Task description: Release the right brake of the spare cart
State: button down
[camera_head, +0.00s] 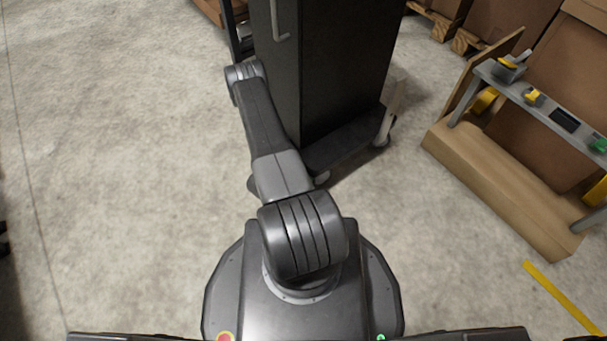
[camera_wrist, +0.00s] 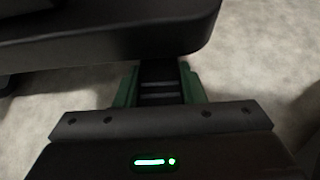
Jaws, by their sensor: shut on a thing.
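A tall dark cabinet (camera_head: 350,60) stands on a low dark wheeled base (camera_head: 345,145) in the head view. I cannot tell whether it is the spare cart. My arm reaches up along its left side, and my gripper is hidden there. In the wrist view a dark slab with a rounded corner (camera_wrist: 130,42) spans the top. My gripper (camera_wrist: 158,76), with green fingers, is just below its edge. It is shut on a dark piece with lighter cross bars (camera_wrist: 158,88), which looks like the brake pedal. Its far end is hidden under the slab.
A wooden stand with a grey shelf (camera_head: 545,100) holding small tools is on the right. Pallets with cardboard boxes (camera_head: 480,25) are behind. A yellow floor line (camera_head: 563,298) runs at lower right. The concrete floor (camera_head: 110,150) on the left is clear.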

dwell(0.4)
jog(key=c, duration=0.9)
grip_release()
jog(key=p+v, duration=0.3)
jog(key=v, duration=1)
jog(key=shift+s+a+r+p, duration=0.15)
jog(key=shift+a+r+p, duration=0.1)
jog(key=shift+r+p, duration=0.1)
jog(key=shift+f, duration=0.1)
jog(key=b+x, duration=0.3)
jog(key=x, duration=1)
jog(key=shift+d+f+b, duration=0.25)
jog(key=shift+b, duration=0.1)
